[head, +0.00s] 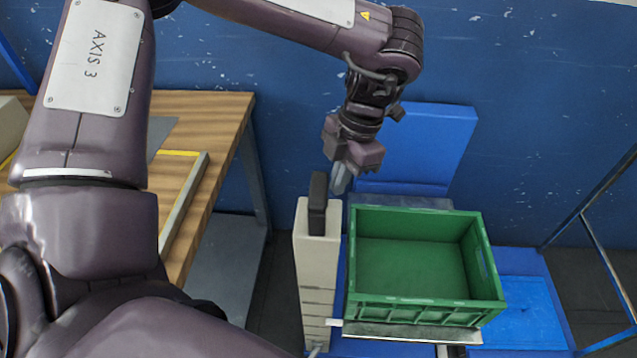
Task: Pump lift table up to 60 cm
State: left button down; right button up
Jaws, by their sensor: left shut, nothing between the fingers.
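The lift table has a grey platform (410,333) with a green crate on it, and blue parts show below. Beside its left edge stands a pale, upright post (317,262) with a dark grip (318,205) on top. My left gripper (341,184) points down just behind and right of the dark grip. Its fingers are shut with nothing between them, and they look apart from the grip. My left arm reaches over from the left. My right gripper is out of view. The platform's height cannot be read here.
The green crate (405,300) looks empty. A wooden table (205,112) stands at the left with a metal strip on it. A blue panel (420,145) stands behind the crate before a blue wall (520,80). A metal frame (598,240) stands at the right.

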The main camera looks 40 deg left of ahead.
pick_arm(q)
jog(key=shift+w+r, duration=0.15)
jog(key=shift+r, duration=0.35)
jog(key=p+v, duration=0.6)
jog(key=shift+r, duration=0.35)
jog(key=shift+w+d, duration=0.1)
jog(key=shift+w, duration=0.05)
dwell(0.7)
